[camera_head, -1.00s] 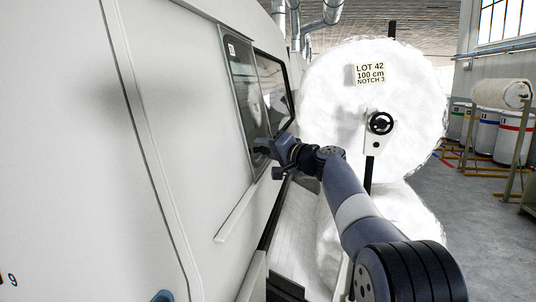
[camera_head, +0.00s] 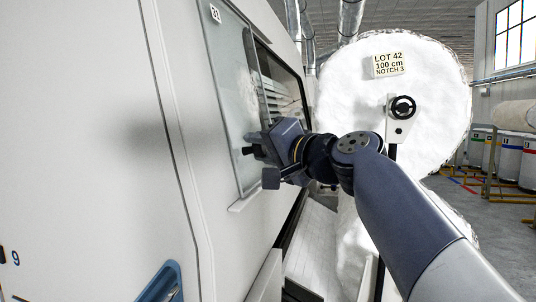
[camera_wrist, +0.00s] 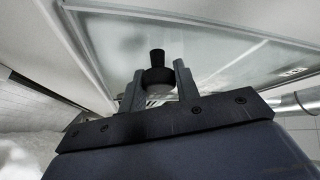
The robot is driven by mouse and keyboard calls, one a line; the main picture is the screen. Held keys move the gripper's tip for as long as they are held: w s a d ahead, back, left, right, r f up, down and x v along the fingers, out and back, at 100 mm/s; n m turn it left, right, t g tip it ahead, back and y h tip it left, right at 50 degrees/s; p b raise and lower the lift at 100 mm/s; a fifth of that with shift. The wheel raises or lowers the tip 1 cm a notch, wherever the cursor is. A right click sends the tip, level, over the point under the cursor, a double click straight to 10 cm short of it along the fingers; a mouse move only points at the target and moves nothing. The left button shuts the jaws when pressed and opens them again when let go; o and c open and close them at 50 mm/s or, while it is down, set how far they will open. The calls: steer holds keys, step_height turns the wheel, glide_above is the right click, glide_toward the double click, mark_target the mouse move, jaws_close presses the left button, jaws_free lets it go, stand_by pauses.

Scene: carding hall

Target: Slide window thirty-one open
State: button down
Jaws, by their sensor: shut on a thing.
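Window thirty-one is a greenish glass pane (camera_head: 232,90) in the pale machine wall, with a small number plate (camera_head: 215,13) at its top left. It stands slid toward the near, left end of its ledge, and a dark opening (camera_head: 283,90) shows to its right. My gripper (camera_head: 254,146) is at the pane's lower part, shut on its dark knob. In the wrist view, the knob (camera_wrist: 156,76) sits between the two fingers of my gripper (camera_wrist: 155,88), with the glass (camera_wrist: 215,55) behind. The gripper hides part of the pane in the head view.
A ledge (camera_head: 252,198) runs below the window. A blue handle (camera_head: 160,283) is at the lower left.

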steer(key=shift+s+a+f, duration=0.15)
steer(key=shift+s, duration=0.5)
steer(key=c, duration=1.1)
jaws_free()
steer(key=b+v, duration=0.2)
steer(key=v, duration=0.9)
steer(key=shift+b, duration=0.4)
steer(key=shift+w, duration=0.1)
steer(key=p+x, duration=0.2)
steer(key=x, duration=0.9)
steer(key=shift+p, duration=0.4)
steer(key=shift+w, duration=0.25)
